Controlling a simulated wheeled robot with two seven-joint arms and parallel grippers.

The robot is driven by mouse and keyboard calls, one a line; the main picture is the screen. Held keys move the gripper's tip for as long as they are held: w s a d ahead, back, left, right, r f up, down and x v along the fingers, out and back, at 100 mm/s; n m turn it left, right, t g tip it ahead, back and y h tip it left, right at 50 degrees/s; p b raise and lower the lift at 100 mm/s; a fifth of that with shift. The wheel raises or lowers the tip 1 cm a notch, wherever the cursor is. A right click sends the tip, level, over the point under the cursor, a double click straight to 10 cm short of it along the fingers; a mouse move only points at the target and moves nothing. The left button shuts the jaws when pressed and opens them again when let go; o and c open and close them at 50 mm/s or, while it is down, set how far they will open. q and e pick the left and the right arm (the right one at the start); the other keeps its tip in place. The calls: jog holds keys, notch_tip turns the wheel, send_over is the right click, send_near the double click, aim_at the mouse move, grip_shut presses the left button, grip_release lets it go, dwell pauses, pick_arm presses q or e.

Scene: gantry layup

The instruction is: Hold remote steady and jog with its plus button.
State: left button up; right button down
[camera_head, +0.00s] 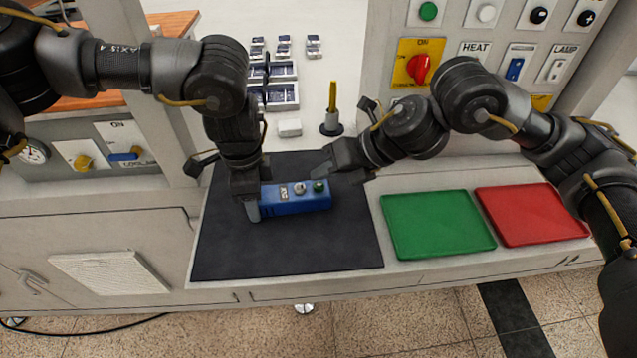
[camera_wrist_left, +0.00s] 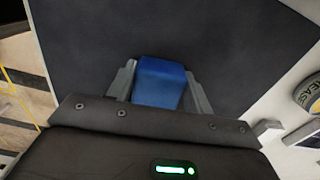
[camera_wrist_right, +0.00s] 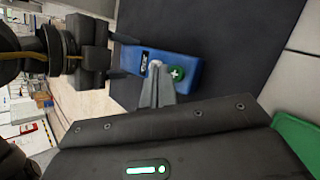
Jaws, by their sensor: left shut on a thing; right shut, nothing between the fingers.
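The blue remote (camera_head: 296,204) lies on the dark mat (camera_head: 290,250). On its top are a label, a grey button (camera_head: 299,188) and a green button (camera_head: 319,186). In the right wrist view the green button (camera_wrist_right: 177,73) carries a white plus. My left gripper (camera_head: 251,208) is shut on the remote's left end; the left wrist view shows a finger on each side of the blue body (camera_wrist_left: 160,82). My right gripper (camera_head: 320,170) is shut and empty, just behind the remote's right end. In its wrist view the fingertips (camera_wrist_right: 157,72) overlap the grey button's edge, left of the plus; contact is unclear.
A green tray (camera_head: 438,252) and a red tray (camera_head: 532,240) lie right of the mat. A yellow-topped post (camera_head: 332,125) and a small white block (camera_head: 289,128) stand behind it. A switch panel (camera_head: 455,50) rises behind my right arm. The mat's front is clear.

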jog(key=shift+r, duration=2.55)
pick_arm(q)
jog(key=o, duration=1.2)
jog(key=shift+o, duration=0.2)
jog(key=shift+r, duration=0.15)
notch_tip(320, 180, up, 12)
